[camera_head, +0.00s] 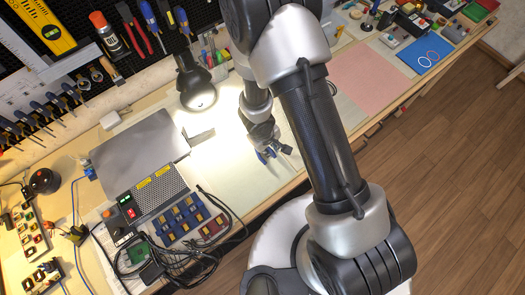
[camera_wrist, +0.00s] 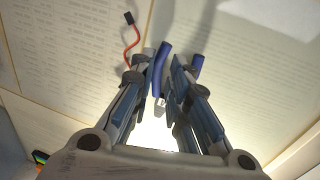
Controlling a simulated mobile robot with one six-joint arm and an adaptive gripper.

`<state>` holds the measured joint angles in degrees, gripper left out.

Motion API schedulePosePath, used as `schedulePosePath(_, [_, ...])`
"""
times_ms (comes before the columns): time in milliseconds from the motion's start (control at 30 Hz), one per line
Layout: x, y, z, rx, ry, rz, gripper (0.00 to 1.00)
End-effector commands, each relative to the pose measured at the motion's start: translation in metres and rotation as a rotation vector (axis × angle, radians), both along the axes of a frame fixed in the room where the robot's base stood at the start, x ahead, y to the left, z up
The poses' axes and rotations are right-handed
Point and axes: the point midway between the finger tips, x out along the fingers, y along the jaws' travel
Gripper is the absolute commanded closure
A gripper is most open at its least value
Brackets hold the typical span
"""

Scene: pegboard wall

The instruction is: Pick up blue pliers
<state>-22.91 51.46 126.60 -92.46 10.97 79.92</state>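The blue pliers (camera_wrist: 161,66) lie on the pale work mat under my gripper (camera_wrist: 165,78) in the wrist view. One blue handle shows between the two fingers, near the left one. The other handle's end shows beyond the right fingertip. The metal head of the pliers is partly visible lower between the fingers. My gripper is open, with a gap between the handle and the right finger. In the head view my gripper (camera_head: 266,139) is low over the lit mat, with blue parts at its tip; the pliers cannot be told apart clearly there.
A red wire with a black plug (camera_wrist: 130,20) lies left of the fingers. A desk lamp (camera_head: 197,92) stands behind the gripper. A grey plate (camera_head: 140,150) and a power unit (camera_head: 150,195) with cables are to the left. A pink mat (camera_head: 370,78) to the right is clear.

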Motion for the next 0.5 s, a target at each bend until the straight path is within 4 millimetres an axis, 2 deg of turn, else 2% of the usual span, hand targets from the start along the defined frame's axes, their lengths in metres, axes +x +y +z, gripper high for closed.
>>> schedulePosePath(33, [0.000,-0.002,-0.013,-0.001,0.001,0.001,0.84])
schedulePosePath(133, [0.002,-0.003,-0.022,-0.001,0.001,0.000,0.84])
schedulePosePath(433, [0.003,-0.004,-0.023,-0.001,-0.001,-0.001,0.84])
schedulePosePath(500, [0.003,-0.004,-0.023,-0.001,-0.001,-0.001,0.89])
